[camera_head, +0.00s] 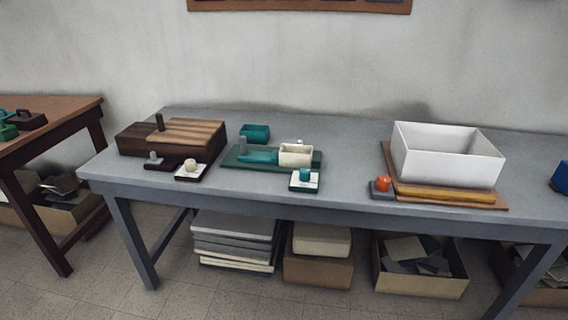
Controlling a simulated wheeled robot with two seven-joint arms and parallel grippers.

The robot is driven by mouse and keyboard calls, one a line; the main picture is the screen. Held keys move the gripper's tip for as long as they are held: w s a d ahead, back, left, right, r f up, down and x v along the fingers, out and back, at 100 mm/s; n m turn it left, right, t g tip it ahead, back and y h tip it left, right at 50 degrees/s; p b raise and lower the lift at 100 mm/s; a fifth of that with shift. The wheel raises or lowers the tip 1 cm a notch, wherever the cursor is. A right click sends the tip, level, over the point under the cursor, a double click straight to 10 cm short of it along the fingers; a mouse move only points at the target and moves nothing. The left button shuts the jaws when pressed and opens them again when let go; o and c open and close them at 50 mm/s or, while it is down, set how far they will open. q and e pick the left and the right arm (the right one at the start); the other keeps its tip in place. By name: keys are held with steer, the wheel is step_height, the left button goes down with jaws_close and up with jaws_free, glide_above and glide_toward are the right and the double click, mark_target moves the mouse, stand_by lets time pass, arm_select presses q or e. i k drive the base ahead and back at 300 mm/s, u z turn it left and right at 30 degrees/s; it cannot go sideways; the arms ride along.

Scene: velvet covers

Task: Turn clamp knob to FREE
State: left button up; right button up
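Several small knob-like parts stand along the front of the grey table (345,158). A cream knob (190,164) sits on a white plate with a dark base, in front of a dark and striped wooden block (185,136). A teal knob (305,174) sits on a white plate in front of a teal fixture (240,157) with a cream block (296,154). An orange knob (383,182) sits on a dark base at the right. Markings are too small to read, so I cannot tell which is the clamp knob or its setting. Neither gripper is in view.
A white open box (446,157) stands on wooden boards (455,193) at the right. A teal container (255,132) stands farther back. A brown table (50,113) is at left. Boxes and stacked slabs (235,240) lie under the grey table.

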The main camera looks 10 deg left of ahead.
mark_target(304, 172)
steer(key=u, duration=2.05)
steer(key=i, duration=2.15)
steer(key=z, duration=3.65)
